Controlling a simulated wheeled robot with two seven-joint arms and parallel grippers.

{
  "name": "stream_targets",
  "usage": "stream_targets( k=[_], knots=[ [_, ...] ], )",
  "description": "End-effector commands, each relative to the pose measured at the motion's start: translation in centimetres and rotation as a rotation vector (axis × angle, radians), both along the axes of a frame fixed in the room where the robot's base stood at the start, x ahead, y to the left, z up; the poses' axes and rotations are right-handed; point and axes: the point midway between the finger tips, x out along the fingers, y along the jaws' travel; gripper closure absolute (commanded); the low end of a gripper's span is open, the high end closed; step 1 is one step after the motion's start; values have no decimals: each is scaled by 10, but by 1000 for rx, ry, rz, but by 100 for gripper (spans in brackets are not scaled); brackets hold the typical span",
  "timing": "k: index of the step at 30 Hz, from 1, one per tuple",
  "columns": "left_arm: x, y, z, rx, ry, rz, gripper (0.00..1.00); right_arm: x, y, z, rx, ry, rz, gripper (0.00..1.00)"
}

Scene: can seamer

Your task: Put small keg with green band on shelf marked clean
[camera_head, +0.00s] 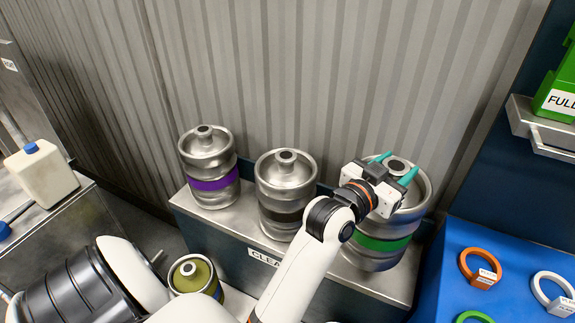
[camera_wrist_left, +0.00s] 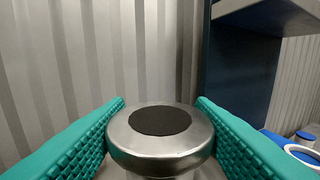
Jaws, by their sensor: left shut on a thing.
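The small steel keg with a green band (camera_head: 385,244) is upright at the right end of the steel shelf marked "CLEA…" (camera_head: 395,284), the rest of the label hidden by my arm. Whether its base touches the shelf is unclear. My left gripper (camera_head: 396,167) is shut on the keg's top neck, its teal fingers on either side. The left wrist view shows the neck's round rim and dark centre (camera_wrist_left: 160,121) between the fingers. My right gripper is not in view.
A purple-banded keg (camera_head: 214,185) and a dark-banded keg (camera_head: 283,214) stand left on the same shelf. An olive-topped keg (camera_head: 193,275) is lower in front. A blue surface (camera_head: 510,250) with coloured rings is at right. A white jug (camera_head: 41,173) stands far left. A corrugated wall is behind.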

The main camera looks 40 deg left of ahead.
Motion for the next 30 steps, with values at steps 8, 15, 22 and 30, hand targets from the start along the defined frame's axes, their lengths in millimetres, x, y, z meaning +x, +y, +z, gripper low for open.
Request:
stream_targets(
  k=[8, 15, 22, 30],
  knots=[
    [38, 5, 65, -5, -11, 1, 100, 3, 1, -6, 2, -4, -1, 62],
    [46, 6, 84, -10, -4, 3, 100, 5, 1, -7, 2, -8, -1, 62],
    [47, 6, 72, -9, 1, 3, 100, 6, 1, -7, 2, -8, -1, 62],
    [47, 6, 15, -9, 4, 3, 100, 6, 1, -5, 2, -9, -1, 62]
  ],
)
